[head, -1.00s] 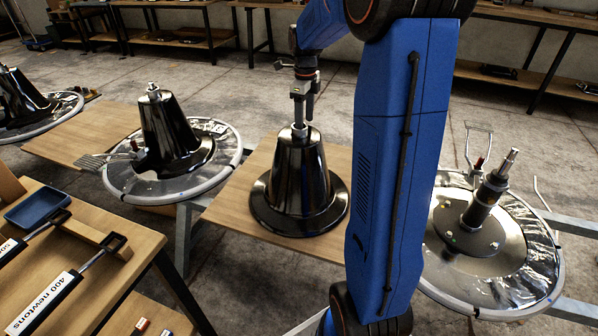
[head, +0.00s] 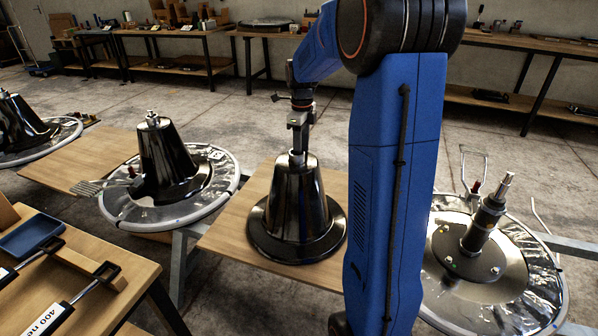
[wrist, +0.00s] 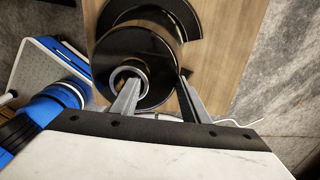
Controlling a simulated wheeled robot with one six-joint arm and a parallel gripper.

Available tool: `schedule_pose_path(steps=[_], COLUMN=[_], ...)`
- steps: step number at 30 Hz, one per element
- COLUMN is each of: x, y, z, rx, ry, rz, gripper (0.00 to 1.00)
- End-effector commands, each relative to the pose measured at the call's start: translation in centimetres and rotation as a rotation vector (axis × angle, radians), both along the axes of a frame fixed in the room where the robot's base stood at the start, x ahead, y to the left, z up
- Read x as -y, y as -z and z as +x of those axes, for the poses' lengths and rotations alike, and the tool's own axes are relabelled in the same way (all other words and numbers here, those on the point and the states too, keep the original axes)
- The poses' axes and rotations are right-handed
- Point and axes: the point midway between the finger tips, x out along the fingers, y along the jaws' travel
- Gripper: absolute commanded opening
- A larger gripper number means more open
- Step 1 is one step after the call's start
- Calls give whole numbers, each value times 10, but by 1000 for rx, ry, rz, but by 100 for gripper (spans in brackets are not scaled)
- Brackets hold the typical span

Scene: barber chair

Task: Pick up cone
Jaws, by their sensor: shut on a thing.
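The cone (head: 300,205) is glossy black with a wide flared base and a narrow metal top. It stands upright on a wooden board (head: 240,235) in the middle of the head view. My gripper (head: 298,145) is above it, pointing down, and is shut on its top end. In the wrist view the cone (wrist: 150,40) is seen from above. One finger of my gripper (wrist: 157,97) reaches to the ring at the cone's top, and the other lies right of it. The exact contact is hard to see. No gap shows under the cone's base.
A similar black cone (head: 168,155) sits on a round plate (head: 115,210) at left. A round plate with an upright shaft (head: 487,222) is at right. A tool table (head: 110,262) stands at front left. Workbenches line the back.

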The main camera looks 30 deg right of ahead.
Motion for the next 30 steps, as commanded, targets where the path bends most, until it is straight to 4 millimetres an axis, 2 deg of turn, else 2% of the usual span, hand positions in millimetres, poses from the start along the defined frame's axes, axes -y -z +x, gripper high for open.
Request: schedule_pose_path(steps=[5, 15, 30], x=[0, 0, 0], y=[-18, -75, -122], z=[1, 1, 1], rx=[5, 5, 3], ry=[0, 0, 0], rz=[-2, -2, -1], gripper=[0, 0, 0])
